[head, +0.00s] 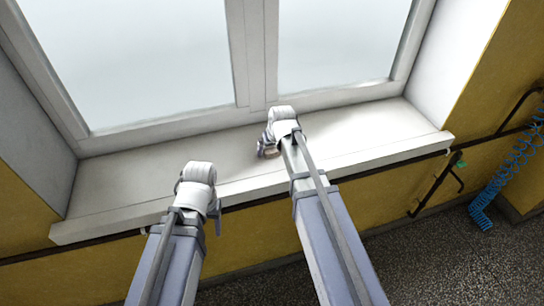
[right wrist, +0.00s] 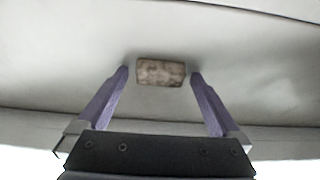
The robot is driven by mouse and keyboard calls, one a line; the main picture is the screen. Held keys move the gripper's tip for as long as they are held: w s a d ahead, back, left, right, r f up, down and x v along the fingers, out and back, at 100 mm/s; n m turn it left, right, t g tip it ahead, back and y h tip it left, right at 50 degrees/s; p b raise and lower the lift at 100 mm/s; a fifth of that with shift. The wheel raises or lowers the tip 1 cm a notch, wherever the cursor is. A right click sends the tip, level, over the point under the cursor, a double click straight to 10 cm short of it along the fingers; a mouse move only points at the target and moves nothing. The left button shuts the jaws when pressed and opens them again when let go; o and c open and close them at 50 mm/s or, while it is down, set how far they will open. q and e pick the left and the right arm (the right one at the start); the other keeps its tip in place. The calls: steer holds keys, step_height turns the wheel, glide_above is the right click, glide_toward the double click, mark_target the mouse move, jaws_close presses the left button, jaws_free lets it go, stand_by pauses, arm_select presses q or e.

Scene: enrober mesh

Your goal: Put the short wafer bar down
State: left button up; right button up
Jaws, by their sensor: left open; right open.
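The short wafer bar (right wrist: 160,72) is a small brown mottled block on a pale surface in the right wrist view. It lies between the tips of my right gripper (right wrist: 160,76), which is open, with a gap showing on each side of the bar.
The white window sill (head: 370,130) is clear to the right of my right gripper and on the left. The window frame (head: 258,60) rises behind it. A dark rail (head: 430,190) and a blue coiled hose (head: 500,180) are at the right.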

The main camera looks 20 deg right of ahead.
mark_target(272, 152)
steer(key=c, duration=1)
steer(key=shift+r, duration=0.1)
step_height(272, 152, up, 10)
steer(key=p, duration=1)
